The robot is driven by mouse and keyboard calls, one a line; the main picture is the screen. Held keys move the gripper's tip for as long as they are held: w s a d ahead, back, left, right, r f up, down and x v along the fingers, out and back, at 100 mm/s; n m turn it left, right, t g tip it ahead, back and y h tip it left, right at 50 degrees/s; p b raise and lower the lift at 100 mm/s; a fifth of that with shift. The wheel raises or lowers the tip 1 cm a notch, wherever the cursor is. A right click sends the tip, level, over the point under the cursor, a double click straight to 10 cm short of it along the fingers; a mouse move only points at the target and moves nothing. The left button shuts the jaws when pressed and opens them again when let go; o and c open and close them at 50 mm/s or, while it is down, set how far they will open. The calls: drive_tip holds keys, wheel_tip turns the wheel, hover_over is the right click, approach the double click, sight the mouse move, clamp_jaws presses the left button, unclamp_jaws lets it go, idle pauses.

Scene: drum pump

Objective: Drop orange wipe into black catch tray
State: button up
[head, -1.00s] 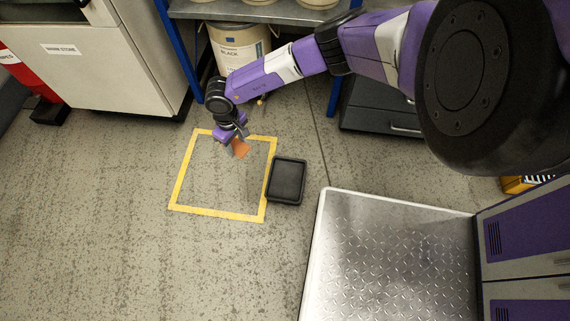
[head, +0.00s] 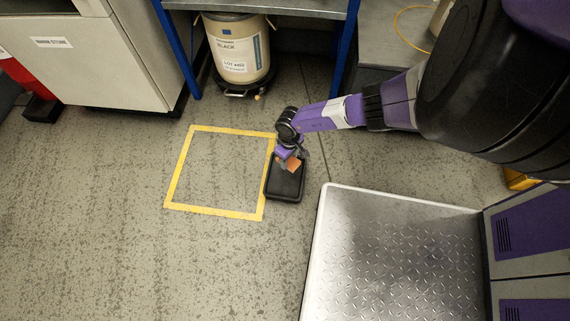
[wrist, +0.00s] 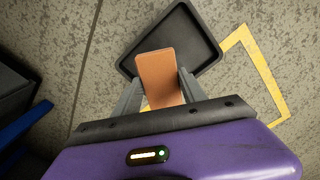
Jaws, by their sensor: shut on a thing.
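The orange wipe (head: 293,164) is held between the fingers of my gripper (head: 289,158), which is shut on it. The wipe also shows in the wrist view (wrist: 160,74), sticking out past both fingertips. The black catch tray (head: 286,188) lies on the floor at the right edge of the yellow square. In the head view my gripper is over the tray's far part. In the wrist view the wipe overlaps the near part of the tray (wrist: 198,42), whose inside looks empty. The height of the wipe above the tray is hard to tell.
The yellow floor outline (head: 213,212) encloses bare floor left of the tray. A metal tread platform (head: 390,260) stands at the right. A drum labelled black (head: 238,50) sits under the blue-legged bench behind. A grey cabinet (head: 90,60) stands at the back left.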

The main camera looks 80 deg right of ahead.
drive_tip(key=shift+f+b, duration=2)
drive_tip(key=shift+f, duration=0.2)
drive_tip(key=o, duration=1.4)
drive_tip(key=shift+r, duration=0.1)
wheel_tip(320, 180, up, 8)
drive_tip(key=p, duration=0.5)
